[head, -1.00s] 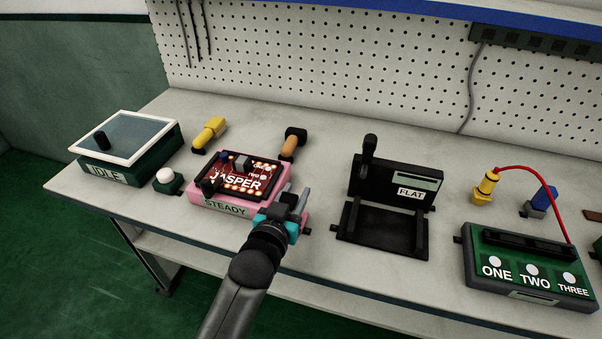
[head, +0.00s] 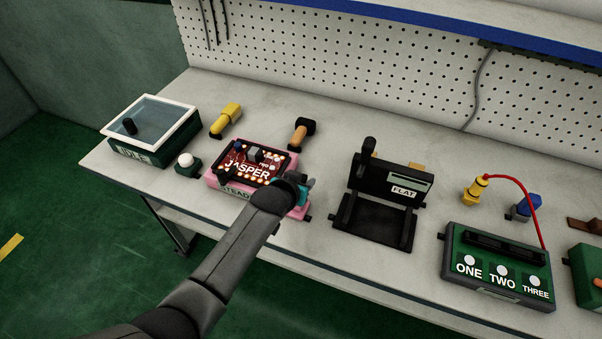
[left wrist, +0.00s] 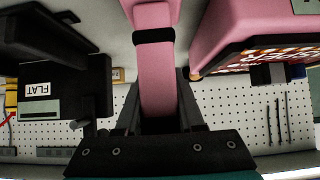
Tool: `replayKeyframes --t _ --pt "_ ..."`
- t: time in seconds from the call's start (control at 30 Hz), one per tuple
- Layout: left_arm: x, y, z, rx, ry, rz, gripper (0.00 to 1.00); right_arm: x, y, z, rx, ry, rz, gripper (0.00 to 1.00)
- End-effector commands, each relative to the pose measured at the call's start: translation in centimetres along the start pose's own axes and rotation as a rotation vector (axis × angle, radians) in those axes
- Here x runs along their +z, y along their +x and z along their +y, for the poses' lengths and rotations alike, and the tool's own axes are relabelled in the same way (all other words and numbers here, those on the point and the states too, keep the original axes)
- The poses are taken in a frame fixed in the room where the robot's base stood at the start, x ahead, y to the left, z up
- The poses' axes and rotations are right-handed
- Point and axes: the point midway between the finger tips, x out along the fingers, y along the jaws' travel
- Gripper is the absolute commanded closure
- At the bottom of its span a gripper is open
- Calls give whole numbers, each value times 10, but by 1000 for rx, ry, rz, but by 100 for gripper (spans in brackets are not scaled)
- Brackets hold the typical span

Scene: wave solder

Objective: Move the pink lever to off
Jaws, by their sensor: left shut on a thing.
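The pink lever (left wrist: 156,70) shows in the left wrist view as a pink bar with a black band. It runs between the two dark fingers of my left gripper (head: 306,188), which is shut on it. In the head view the gripper is at the right end of the pink fixture (head: 213,182), and my wrist and gripper hide the lever. The fixture carries a dark red board (head: 236,171) marked JASPER and a partly covered label. In the left wrist view the fixture (left wrist: 235,28) is at the upper right. My right gripper is not in view.
A black stand (head: 375,185) marked FLAT is right of the gripper, with bare bench between. An orange-handled tool (head: 299,134) is behind the fixture. A white button (head: 186,160) and the IDLE box (head: 150,156) are left. A green ONE TWO THREE box (head: 497,270) is farther right.

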Motion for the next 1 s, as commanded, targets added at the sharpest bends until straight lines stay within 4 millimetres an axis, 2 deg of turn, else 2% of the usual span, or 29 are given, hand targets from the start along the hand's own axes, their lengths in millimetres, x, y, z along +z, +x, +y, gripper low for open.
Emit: replayKeyframes --t 0.03,0.17,0.5,1.0 --pt "-3 1 1 1 0 -42 100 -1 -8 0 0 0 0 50" --pt "-3 10 1 1 0 -146 100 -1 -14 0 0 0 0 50" --pt "4 26 0 0 -1 -344 100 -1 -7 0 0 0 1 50" --pt "6 29 0 1 0 -417 100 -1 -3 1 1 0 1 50"
